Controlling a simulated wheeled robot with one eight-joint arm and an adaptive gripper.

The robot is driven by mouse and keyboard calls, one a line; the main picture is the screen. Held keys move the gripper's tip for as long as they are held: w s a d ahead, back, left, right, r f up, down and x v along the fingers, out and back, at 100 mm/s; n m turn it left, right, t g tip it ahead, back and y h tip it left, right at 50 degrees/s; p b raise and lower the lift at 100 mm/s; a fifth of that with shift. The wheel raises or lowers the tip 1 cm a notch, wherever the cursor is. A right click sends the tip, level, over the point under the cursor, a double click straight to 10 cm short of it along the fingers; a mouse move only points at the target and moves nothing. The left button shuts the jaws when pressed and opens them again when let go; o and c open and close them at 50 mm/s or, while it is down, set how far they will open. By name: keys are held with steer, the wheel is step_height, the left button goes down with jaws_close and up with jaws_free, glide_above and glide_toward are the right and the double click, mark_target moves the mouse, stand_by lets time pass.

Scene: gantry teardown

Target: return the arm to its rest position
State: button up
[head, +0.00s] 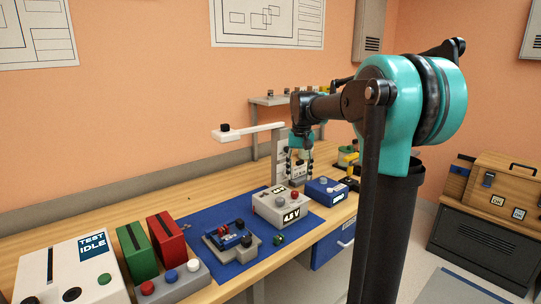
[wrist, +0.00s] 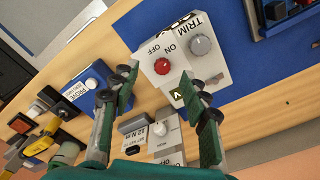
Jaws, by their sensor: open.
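My arm is teal and black and reaches out over the wooden bench (head: 180,200) in the head view. My gripper (head: 299,165) points down above the far part of the bench, behind the grey supply box. In the wrist view my gripper (wrist: 160,73) shows two green fingers spread apart with nothing between them. Below and beyond the fingertips is the grey supply box (wrist: 205,65) with a red button and a grey TRIM knob. The same supply box (head: 284,205) shows a 4.8 V display in the head view.
A blue mat (head: 210,274) carries a small blue and grey fixture (head: 232,242). A blue box (head: 326,191) stands right of the supply. Red (head: 166,240) and green (head: 137,252) blocks and a TEST IDLE box (head: 70,275) stand front left. A white arm-like bar (head: 250,131) juts out near my gripper.

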steer(key=s+d+f+n+t, duration=0.1)
steer(key=s+f, duration=1)
steer(key=s, duration=0.2)
steer(key=s+d+f+t, duration=0.2)
steer(key=s+f, duration=0.9)
steer(key=s, duration=0.2)
steer(key=shift+s+f+n+t, duration=0.2)
steer(key=shift+s+n+t, duration=0.1)
steer(key=shift+n, duration=0.1)
